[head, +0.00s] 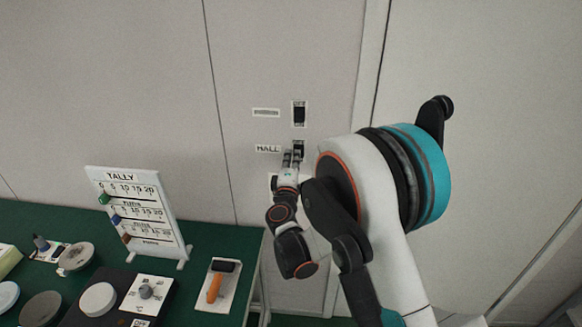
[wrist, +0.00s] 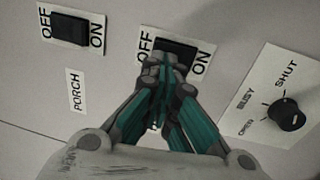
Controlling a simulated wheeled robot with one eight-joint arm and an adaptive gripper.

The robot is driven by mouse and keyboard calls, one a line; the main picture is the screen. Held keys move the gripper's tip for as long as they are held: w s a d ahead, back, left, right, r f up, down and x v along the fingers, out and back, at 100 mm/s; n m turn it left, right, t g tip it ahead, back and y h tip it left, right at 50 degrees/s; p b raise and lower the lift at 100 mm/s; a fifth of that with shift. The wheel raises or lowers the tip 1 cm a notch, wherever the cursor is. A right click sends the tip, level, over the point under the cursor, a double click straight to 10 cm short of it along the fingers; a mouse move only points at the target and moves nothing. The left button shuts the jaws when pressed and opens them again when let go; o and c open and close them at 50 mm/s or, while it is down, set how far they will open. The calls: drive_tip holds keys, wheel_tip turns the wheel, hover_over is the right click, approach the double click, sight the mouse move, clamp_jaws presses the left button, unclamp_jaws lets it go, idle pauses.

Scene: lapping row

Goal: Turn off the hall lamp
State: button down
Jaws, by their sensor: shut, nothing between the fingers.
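The hall switch is a black rocker on a white plate (head: 299,147), the lower of two on the wall panel, with a HALL label (head: 268,148) to its left. In the wrist view the black rocker (wrist: 177,48) sits between the words OFF on the left and ON on the right. My gripper (head: 293,154) is shut and empty, its fingertips (wrist: 170,68) at the rocker's near edge, overlapping it in the picture. I cannot tell if they touch it. The fingers hide part of the switch and, in the wrist view, its label. Which way the rocker is tipped is unclear. No lamp shows.
A PORCH switch (wrist: 70,30) is above the hall switch on the wall, at left in the wrist view. A dial plate (wrist: 290,80) with a black knob (wrist: 287,117) lies on the other side. A green table (head: 205,242) with a TALLY board (head: 130,205) stands at left.

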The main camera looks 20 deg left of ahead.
drive_tip(key=shift+w+a, duration=0.1)
drive_tip(key=shift+w, duration=0.15)
drive_tip(key=shift+w+r+b, duration=0.2)
drive_tip(key=shift+w+b, duration=0.1)
idle(0.4)
